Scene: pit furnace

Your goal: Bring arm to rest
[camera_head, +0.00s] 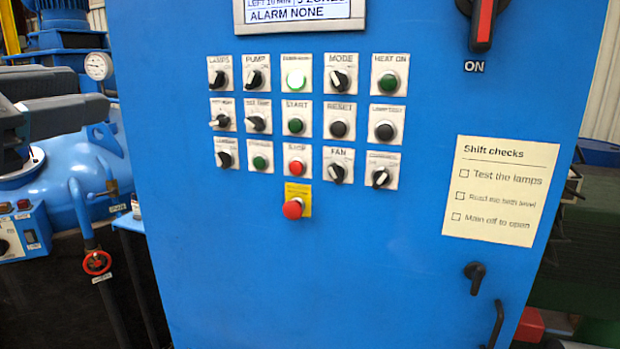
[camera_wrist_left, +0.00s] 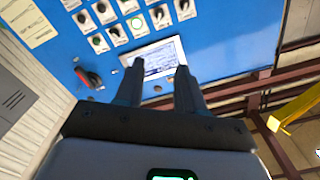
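My left gripper (camera_head: 92,93) shows at the left edge of the head view, its two dark fingers pointing right, in front of a blue tank and left of the control cabinet. In the left wrist view its fingers (camera_wrist_left: 160,72) stand apart with nothing held between them. Beyond them are the blue cabinet face and its display (camera_wrist_left: 153,66); I cannot tell the exact gap to the panel. The blue control cabinet (camera_head: 380,270) fills the middle of the head view. My right gripper is not in view.
The cabinet carries several knobs and buttons, a red emergency button (camera_head: 293,208), a red-and-black main switch (camera_head: 483,22) and a door handle (camera_head: 495,322). A pressure gauge (camera_head: 98,66) and a red valve wheel (camera_head: 97,262) are at left. A yellow beam (camera_wrist_left: 296,108) shows in the wrist view.

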